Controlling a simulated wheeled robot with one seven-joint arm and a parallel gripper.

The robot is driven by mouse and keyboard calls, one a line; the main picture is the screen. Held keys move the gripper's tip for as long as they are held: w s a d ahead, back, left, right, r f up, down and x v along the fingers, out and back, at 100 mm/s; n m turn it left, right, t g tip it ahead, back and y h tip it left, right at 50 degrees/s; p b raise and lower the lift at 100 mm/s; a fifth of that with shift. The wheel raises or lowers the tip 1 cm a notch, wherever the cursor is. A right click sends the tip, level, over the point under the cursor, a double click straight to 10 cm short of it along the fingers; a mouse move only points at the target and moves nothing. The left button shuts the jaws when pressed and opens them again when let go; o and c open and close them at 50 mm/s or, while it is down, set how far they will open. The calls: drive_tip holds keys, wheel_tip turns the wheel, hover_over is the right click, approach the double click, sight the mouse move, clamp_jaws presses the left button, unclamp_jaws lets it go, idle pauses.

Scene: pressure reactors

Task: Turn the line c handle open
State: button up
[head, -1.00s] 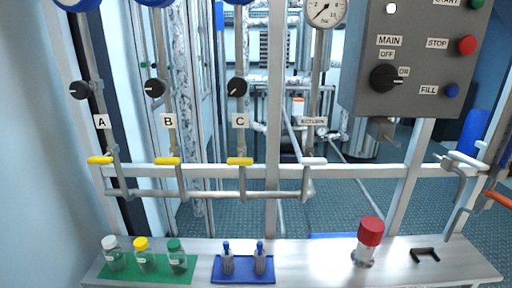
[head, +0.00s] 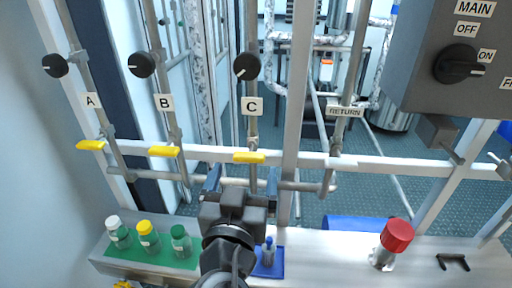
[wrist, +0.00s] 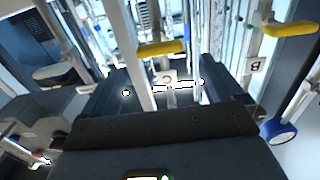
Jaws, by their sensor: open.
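The line C handle (head: 249,157) is a yellow lever lying crosswise on the vertical pipe below the C label (head: 251,106). In the wrist view a yellow lever (wrist: 160,48) shows above the C label (wrist: 168,80), beyond the fingers. My gripper (head: 242,180) is open and empty, just below and in front of the line C handle in the head view, with one finger either side of the pipe. It shows no contact with the handle. In the wrist view the gripper (wrist: 165,88) spreads its fingers left and right of the C label.
Yellow handles of line A (head: 91,145) and line B (head: 164,151) sit to the left, also crosswise. A white rail and lower pipe run behind my gripper. Below, the bench holds a green mat (head: 150,250) with bottles, a blue tray (head: 277,270) and a red-capped item (head: 396,238).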

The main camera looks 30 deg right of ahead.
sight(248, 159)
drive_tip(key=shift+p+x, duration=0.95)
drive_tip(key=shift+x, duration=2.65)
drive_tip(key=c, duration=1)
